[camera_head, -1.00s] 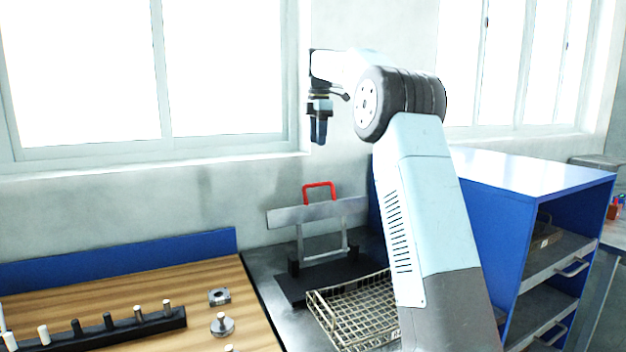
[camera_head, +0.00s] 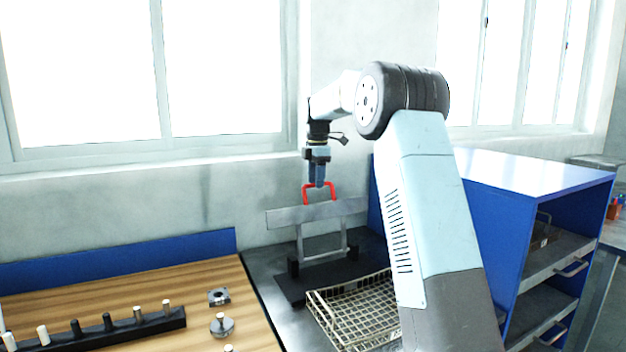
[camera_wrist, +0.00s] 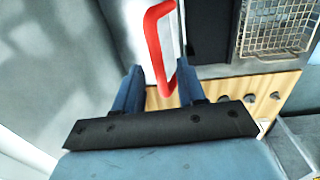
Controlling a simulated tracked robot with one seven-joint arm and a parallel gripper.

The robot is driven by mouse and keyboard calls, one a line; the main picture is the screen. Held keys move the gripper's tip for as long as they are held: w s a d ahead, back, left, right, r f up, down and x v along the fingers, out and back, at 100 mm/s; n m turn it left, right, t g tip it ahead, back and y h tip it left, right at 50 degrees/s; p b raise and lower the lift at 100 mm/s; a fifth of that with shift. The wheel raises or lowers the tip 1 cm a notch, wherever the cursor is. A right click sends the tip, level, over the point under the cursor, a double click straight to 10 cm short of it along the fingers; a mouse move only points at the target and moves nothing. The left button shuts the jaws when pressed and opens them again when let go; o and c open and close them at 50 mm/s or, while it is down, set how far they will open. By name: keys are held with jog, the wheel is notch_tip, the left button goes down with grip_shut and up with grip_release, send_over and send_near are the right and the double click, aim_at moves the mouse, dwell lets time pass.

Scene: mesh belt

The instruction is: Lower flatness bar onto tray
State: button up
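The flatness bar (camera_head: 285,216) is a long grey plate with a red loop handle (camera_head: 305,194) on top. It sits raised on a grey frame stand with a dark base (camera_head: 293,289). The wire mesh tray (camera_head: 318,311) stands in front of the stand, partly hidden by my arm; it also shows in the wrist view (camera_wrist: 275,28). My gripper (camera_head: 317,184) points down at the top of the red handle. In the wrist view my gripper (camera_wrist: 160,75) has its fingers apart, with the red handle (camera_wrist: 153,45) showing between and beyond them. Contact cannot be told.
A wooden bench top (camera_head: 130,272) at left carries a black rack (camera_head: 110,335) of several pegs and small metal parts. A blue cabinet (camera_head: 520,215) with shelves stands at right. The wall and windows are behind the stand.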

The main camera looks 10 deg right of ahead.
jog(key=shift+f, duration=0.15)
grip_shut()
dwell(0.4)
